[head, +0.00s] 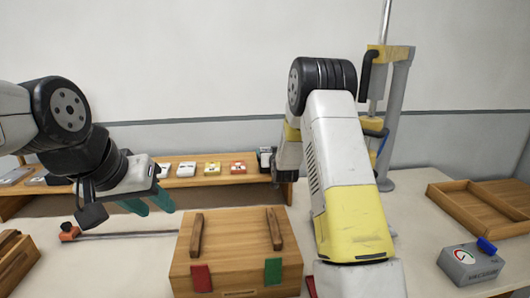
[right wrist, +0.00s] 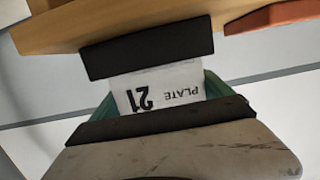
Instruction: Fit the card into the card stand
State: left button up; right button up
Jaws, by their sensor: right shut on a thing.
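A white card (right wrist: 155,88) marked "PLATE 21" shows upside down in the right wrist view. My right gripper (right wrist: 158,92) is shut on it, with teal fingers at the card's sides. The card's far edge meets or passes behind a black bar (right wrist: 150,55), which looks like the card stand, at the wooden shelf edge. I cannot tell whether the card is in its slot. In the head view my right arm hides its gripper and the card. My left gripper (head: 148,202) is open and empty, above the table at the left.
A wooden shelf (head: 215,181) at the back holds several small white, yellow and red boxes. A wooden box (head: 235,250) with red and green patches stands in front. A grey vacuum box (head: 470,265) and a divided tray (head: 485,205) are at the right.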

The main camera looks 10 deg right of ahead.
jog(key=shift+f, duration=0.4)
jog(key=o, duration=1.2)
jog(key=s, duration=0.2)
jog(key=s+r, duration=0.1)
jog(key=s, duration=0.4)
jog(key=shift+s+r, duration=0.25)
jog(key=shift+s, duration=0.1)
